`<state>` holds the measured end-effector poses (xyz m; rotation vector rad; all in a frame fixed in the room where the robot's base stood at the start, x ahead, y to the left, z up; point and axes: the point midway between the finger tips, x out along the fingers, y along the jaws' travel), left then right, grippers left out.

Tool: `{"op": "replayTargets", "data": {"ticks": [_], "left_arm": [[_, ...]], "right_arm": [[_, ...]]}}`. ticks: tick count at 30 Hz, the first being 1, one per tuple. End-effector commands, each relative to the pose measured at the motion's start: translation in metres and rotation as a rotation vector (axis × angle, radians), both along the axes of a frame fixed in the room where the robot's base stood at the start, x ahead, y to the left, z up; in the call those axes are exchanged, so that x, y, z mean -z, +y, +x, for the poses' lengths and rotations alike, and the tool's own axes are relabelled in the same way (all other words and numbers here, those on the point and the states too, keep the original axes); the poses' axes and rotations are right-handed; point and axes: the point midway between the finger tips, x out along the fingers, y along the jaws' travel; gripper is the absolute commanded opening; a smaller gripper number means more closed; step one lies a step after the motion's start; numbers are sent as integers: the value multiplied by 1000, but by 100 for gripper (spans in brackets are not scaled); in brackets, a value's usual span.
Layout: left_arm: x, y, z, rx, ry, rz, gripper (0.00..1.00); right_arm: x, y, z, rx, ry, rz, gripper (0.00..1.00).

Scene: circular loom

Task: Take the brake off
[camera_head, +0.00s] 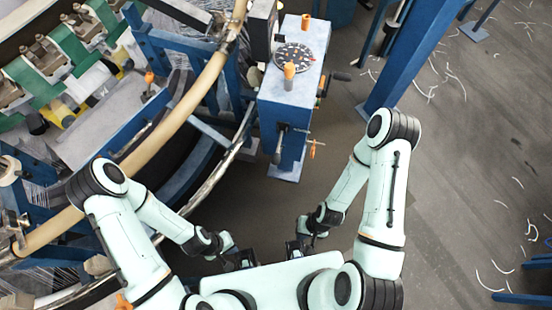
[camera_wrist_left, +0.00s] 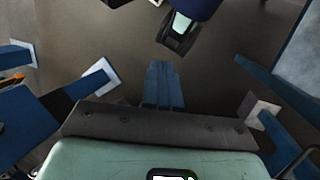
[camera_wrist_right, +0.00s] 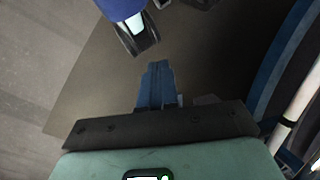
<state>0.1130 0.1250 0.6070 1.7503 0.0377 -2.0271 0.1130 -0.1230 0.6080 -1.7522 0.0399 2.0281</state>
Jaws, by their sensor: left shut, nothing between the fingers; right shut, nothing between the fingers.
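I cannot tell for sure which part is the brake. A blue machine cabinet (camera_head: 292,95) stands at the upper middle of the head view. A dark lever (camera_head: 279,145) hangs on its front, and a thin rod with an orange grip (camera_head: 312,150) sticks out beside it. A black handle (camera_head: 340,76) juts from its right side. My left gripper (camera_head: 245,262) is shut and empty, low in front of my body; its blue fingers (camera_wrist_left: 162,85) are together. My right gripper (camera_head: 293,250) is likewise shut and empty, apart from the cabinet, with fingers together (camera_wrist_right: 158,85).
The circular loom's curved tan rail (camera_head: 190,100) and metal ring fill the left. A round dial plate (camera_head: 294,57) and an orange knob (camera_head: 289,70) are on the cabinet top. A blue post (camera_head: 400,60) stands to the right. Open floor (camera_head: 460,170) with white scraps lies beyond.

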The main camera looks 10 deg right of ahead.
Motion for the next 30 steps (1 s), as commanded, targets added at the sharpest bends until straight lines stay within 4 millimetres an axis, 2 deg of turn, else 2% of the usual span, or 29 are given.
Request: {"op": "replayTargets", "data": {"ticks": [11,14,18,20,23,26,28,30], "left_arm": [[2,0,-1,0,-1,0,0],[14,2,-1,-6,-9,5,0],[45,7,3,-21,-42,22,0],[61,10,7,-30,-64,31,0],[86,15,18,-45,-105,48,0],[110,21,31,-62,-149,66,0],[127,25,40,-72,-176,77,0],[144,29,50,-82,-204,88,0]], "right_arm": [[3,0,-1,6,11,1,0],[20,1,-6,39,71,15,0],[60,11,-10,155,259,89,0],[76,20,-6,230,360,154,0],[92,38,14,359,525,316,0],[95,52,51,477,655,527,0],[90,54,84,546,723,705,0],[82,47,120,599,766,899,0]]}}
